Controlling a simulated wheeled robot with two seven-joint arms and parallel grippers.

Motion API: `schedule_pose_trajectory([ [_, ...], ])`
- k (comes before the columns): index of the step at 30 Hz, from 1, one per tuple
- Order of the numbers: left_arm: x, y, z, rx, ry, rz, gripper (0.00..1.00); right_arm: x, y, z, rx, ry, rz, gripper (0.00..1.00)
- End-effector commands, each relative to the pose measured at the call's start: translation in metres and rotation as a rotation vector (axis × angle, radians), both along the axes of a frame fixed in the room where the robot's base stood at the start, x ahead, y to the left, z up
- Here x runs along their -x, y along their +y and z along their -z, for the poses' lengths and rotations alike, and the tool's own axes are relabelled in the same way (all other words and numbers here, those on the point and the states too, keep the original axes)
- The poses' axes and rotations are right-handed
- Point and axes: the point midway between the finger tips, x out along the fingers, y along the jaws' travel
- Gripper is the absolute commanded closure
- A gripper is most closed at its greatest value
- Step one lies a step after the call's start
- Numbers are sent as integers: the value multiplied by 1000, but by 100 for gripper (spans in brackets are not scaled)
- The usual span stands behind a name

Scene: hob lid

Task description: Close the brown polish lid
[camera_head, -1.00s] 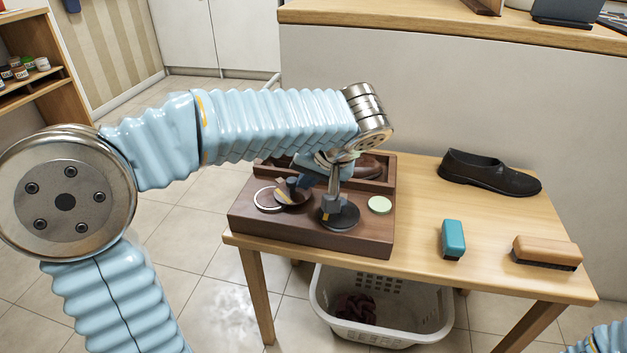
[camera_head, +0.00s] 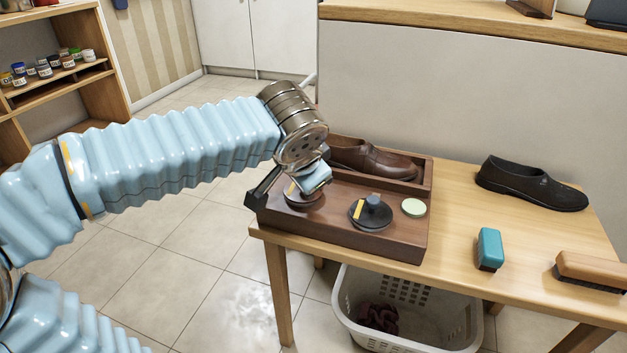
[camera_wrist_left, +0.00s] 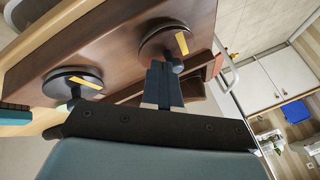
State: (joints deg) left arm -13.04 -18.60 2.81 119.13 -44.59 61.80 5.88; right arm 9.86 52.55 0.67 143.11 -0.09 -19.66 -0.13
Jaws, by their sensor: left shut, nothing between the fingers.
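The brown polish lid (camera_head: 303,199), with a yellow stripe, lies about flat over its tin at the left of the wooden tray. The gripper partly hides it in the head view. In the wrist view the brown lid (camera_wrist_left: 158,38) shows its stripe and a dark knob, and no open rim shows. My left gripper (camera_wrist_left: 160,72) is shut and empty, its fingertips close to that knob; I cannot tell whether they touch it. The black polish lid (camera_head: 370,213) lies beside it to the right, also in the wrist view (camera_wrist_left: 70,84). My right gripper is out of view.
The wooden tray (camera_head: 345,232) stands on the table's left end with a brown shoe (camera_head: 375,160) in its back compartment. A pale green disc (camera_head: 413,207) lies right of the black lid. A teal block (camera_head: 489,249), a brush (camera_head: 595,270) and a black shoe (camera_head: 530,185) lie farther right.

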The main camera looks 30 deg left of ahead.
Motion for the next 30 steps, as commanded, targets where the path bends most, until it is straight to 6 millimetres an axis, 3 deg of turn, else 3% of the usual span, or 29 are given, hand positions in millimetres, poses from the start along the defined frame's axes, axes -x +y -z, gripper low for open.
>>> schedule_pose_trajectory([
  [30, 11, -1, 1, 0, 1, -1, 100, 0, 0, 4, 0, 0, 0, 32],
])
